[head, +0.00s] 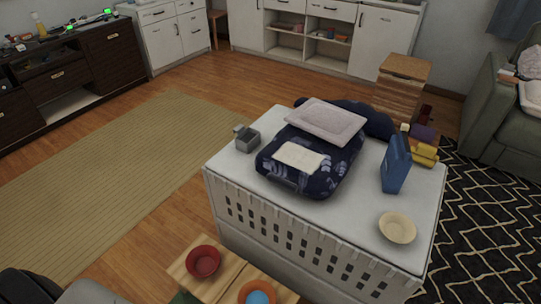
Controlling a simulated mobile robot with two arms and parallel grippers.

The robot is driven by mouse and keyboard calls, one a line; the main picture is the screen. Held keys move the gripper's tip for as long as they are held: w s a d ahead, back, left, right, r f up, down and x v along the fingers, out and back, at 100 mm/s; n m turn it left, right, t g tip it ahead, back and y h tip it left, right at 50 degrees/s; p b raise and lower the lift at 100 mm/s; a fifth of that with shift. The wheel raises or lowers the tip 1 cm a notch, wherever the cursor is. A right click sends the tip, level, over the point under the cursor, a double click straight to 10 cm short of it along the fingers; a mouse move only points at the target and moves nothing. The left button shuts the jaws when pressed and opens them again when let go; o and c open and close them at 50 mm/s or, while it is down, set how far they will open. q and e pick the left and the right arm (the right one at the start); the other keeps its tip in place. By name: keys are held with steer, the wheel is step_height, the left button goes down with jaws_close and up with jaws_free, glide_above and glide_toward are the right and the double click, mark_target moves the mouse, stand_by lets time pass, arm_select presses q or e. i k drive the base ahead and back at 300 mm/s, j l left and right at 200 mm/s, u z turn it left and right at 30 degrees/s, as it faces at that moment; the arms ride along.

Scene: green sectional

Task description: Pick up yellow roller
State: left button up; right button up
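A yellow object (425,152), which may be the yellow roller, shows at the right edge of the white slatted-side table (345,228). It is partly hidden behind an upright blue box (395,165), and its full shape is too small to make out. Neither of my grippers shows in the head view.
A dark patterned cushion (270,163) with folded cloths lies mid-table. A grey container (247,142) is at the left and a cream bowl (397,236) at the front right. A wooden stand with a red bowl (203,262) is in front. The tan rug (110,180) is clear.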

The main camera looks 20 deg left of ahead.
mark_target(424, 154)
steer(key=l+u, duration=0.15)
steer(key=l, duration=0.35)
steer(key=l+u, duration=0.15)
steer(key=l, duration=0.35)
steer(key=k+l+u, duration=0.1)
steer(key=l, duration=0.4)
steer(key=k+l+u, duration=0.15)
steer(key=l, duration=0.35)
steer(key=k+l+u, duration=0.15)
steer(key=l, duration=0.3)
steer(key=i+l+u, duration=0.15)
steer(key=l+u, duration=0.25)
steer(key=l, duration=0.45)
steer(key=l+u, duration=0.45)
steer(key=l, duration=0.4)
